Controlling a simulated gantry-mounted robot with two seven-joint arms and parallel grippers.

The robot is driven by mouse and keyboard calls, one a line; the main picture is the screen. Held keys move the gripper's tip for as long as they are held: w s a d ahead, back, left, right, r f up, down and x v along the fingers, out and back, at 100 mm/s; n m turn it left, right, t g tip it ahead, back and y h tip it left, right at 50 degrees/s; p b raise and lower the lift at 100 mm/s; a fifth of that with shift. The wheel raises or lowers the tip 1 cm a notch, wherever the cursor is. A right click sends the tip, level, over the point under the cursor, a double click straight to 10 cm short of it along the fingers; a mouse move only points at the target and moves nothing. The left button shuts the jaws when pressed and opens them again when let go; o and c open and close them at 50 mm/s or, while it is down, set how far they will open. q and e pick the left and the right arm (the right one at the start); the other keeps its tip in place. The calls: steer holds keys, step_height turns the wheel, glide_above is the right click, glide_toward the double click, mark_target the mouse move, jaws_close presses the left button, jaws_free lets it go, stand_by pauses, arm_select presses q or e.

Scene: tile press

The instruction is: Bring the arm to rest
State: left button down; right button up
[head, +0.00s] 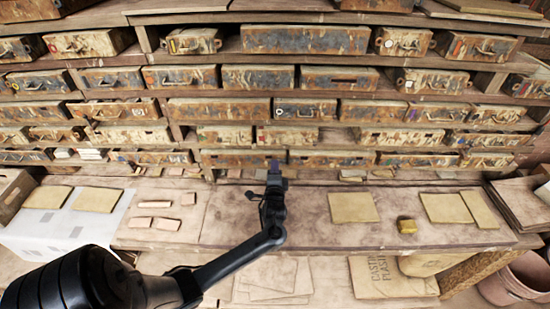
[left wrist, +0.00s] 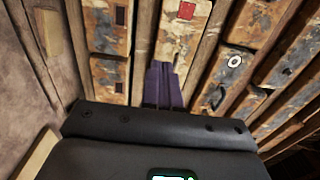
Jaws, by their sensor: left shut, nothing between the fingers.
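My left gripper (head: 274,166) is in front of the drawer shelves, above the back middle of the bench. It is shut and empty. In the left wrist view its purple fingers (left wrist: 165,85) are together, with worn drawer fronts behind them. My black left arm comes in from the lower left of the head view. My right gripper is not in view.
Shelves of worn drawers (head: 305,39) fill the back. The bench (head: 310,228) holds yellowish tiles (head: 354,206), a small yellow block (head: 407,226) and pinkish pieces (head: 155,204). Bare bench lies around the gripper.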

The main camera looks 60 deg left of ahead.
arm_select(q)
steer(key=s+d+f+m+h+p, duration=0.2)
steer(key=s+d+p, duration=0.3)
steer(key=s+d, duration=0.35)
steer(key=s+d+r+h+p, duration=0.1)
steer(key=s+d+h+p, duration=0.1)
steer(key=d+h, duration=0.35)
steer(key=s+d+h+p, duration=0.2)
steer(key=d+h, duration=0.1)
steer(key=d, duration=0.6)
steer(key=s+d+r+n+g+h, duration=0.2)
steer(key=s+d+r+n+g, duration=0.1)
steer(key=s+d, duration=0.2)
steer(key=s+d+r+n+g+h, duration=0.2)
steer(key=s+d, duration=0.4)
steer(key=d, duration=0.3)
steer(key=shift+r+n+g+h+p, duration=0.35)
steer(key=shift+r+n+g, duration=0.25)
steer(key=shift+r, duration=0.15)
